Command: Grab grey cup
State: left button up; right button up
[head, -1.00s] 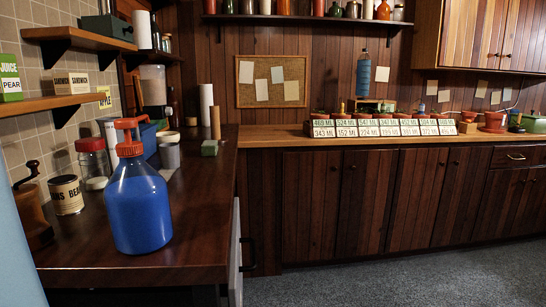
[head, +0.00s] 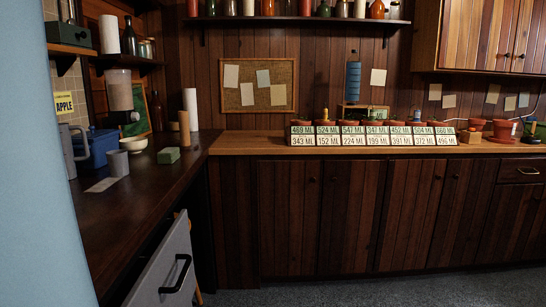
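A grey cup (head: 117,163) stands upright on the dark left counter (head: 140,208), in front of a white bowl (head: 134,144) and to the right of a blue container (head: 100,148). Neither of my grippers shows in the head view, so I cannot see whether they are open or shut.
A grey door with a black handle (head: 179,274) juts out below the counter. Labelled pots (head: 370,134) line the back counter. The counter's near part is clear.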

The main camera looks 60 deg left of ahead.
aim_at(117, 159)
jog(key=i+u, duration=0.25)
jog(key=u, duration=0.2)
jog(key=i+u, duration=0.25)
jog(key=u, duration=0.15)
jog(key=i+l+u, duration=0.1)
jog(key=i+u, duration=0.15)
jog(key=u, duration=0.2)
